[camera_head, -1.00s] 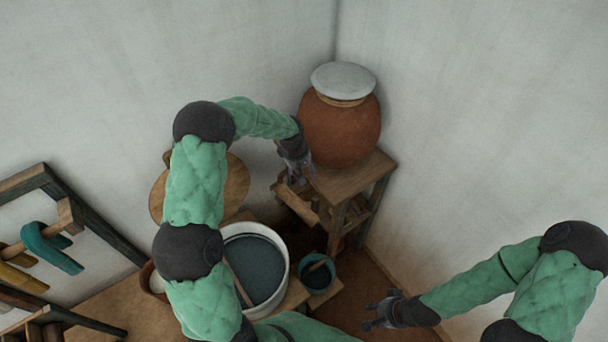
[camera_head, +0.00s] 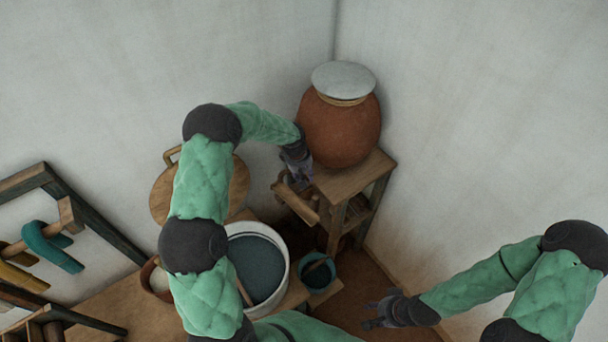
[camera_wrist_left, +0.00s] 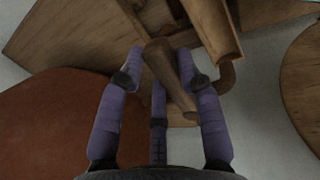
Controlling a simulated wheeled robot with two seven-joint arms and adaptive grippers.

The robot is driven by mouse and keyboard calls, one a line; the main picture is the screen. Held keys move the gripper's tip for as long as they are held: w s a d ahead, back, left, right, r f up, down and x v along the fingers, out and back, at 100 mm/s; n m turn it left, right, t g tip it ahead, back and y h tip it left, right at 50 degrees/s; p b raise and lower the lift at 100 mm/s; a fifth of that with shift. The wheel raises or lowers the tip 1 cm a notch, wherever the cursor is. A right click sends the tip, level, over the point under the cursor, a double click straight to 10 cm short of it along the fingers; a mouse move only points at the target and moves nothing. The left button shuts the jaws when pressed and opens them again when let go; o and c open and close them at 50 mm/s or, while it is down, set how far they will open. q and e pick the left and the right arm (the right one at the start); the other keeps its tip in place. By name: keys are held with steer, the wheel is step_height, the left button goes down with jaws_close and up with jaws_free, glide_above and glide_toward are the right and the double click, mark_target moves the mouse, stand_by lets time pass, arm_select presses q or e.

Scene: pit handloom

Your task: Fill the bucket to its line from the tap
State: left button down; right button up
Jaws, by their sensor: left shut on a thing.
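A brown clay pot (camera_head: 340,130) with a pale lid stands on a wooden stand (camera_head: 352,182) in the corner. A wooden spout (camera_head: 299,206) slopes down from the stand's front left. My left gripper (camera_head: 296,176) is beside the pot, at the spout's upper end. In the left wrist view its fingers (camera_wrist_left: 163,80) are closed around a wooden handle (camera_wrist_left: 170,75), which looks like the tap's. A small teal bucket (camera_head: 333,272) with a wooden grip across it stands below the spout; its line and water level cannot be made out. My right gripper (camera_head: 378,314) is empty, fingers spread, low at right.
A large white vat (camera_head: 284,258) of dark blue liquid stands left of the bucket, with a stick in it. A round wooden lid (camera_head: 240,185) leans behind it. A rack (camera_head: 98,220) with coloured hanks is at left. Walls close in the corner.

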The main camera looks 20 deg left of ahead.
arm_select(q)
steer(key=shift+s+a+m+h, duration=0.15)
steer(key=shift+s+a+m, duration=0.25)
steer(key=shift+m, duration=0.4)
steer(key=shift+s+a+m+h, duration=0.15)
steer(key=shift+s+a+m, duration=0.1)
steer(key=shift+s+m, duration=0.4)
steer(key=shift+w, duration=0.15)
steer(key=c, duration=0.8)
jaws_free()
steer(key=v, duration=1.2)
steer(key=shift+w, duration=0.25)
